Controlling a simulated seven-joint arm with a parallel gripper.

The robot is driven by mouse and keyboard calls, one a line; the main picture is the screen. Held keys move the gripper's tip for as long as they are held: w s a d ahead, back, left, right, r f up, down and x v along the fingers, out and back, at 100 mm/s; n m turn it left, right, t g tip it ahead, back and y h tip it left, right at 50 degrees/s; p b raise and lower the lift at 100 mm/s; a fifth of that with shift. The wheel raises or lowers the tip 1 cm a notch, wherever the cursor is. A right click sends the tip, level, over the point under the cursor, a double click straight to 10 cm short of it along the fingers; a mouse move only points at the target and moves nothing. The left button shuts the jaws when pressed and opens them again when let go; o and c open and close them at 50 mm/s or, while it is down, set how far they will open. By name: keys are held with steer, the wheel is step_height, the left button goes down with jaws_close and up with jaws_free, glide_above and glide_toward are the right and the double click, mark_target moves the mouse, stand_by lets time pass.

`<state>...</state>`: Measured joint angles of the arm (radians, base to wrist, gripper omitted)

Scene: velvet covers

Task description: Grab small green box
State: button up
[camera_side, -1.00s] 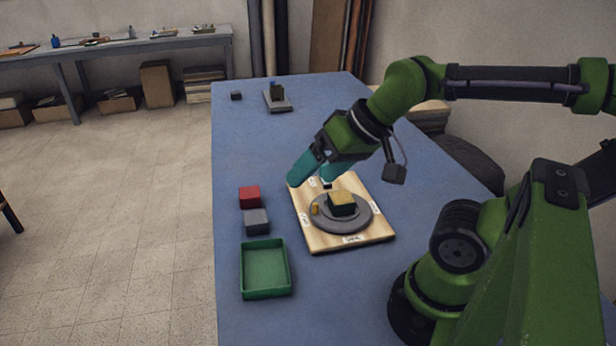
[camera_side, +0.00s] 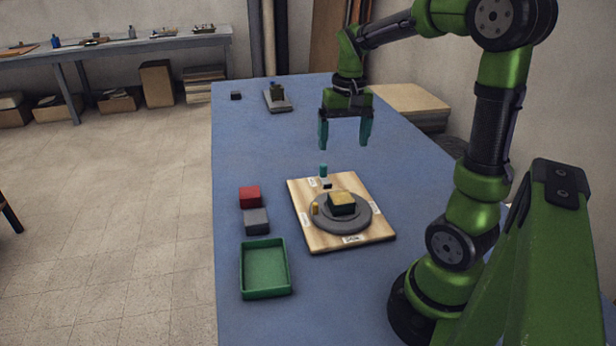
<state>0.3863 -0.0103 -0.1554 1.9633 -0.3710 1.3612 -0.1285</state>
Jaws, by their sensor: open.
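A small box (camera_side: 342,204) with a yellowish top and dark green sides sits on a round grey disc (camera_side: 358,222). The disc lies on a light wooden board (camera_side: 322,240) with white labels, on the blue table. My gripper (camera_side: 344,138) is open and empty, with teal fingers pointing down. It hangs in the air and appears behind the board in this view, clear of the box. A second small dark green object (camera_side: 277,90) stands on a grey base at the table's far end; its shape is too small to tell.
A green open tray (camera_side: 246,272), a grey block (camera_side: 257,222) and a red block (camera_side: 250,196) stand left of the board. A dark cube (camera_side: 236,96) lies far left. The table middle is clear.

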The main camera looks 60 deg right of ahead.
mark_target(341, 196)
step_height(341, 196, down, 16)
steer(key=shift+s+f, duration=0.1)
steer(key=c, duration=1.1)
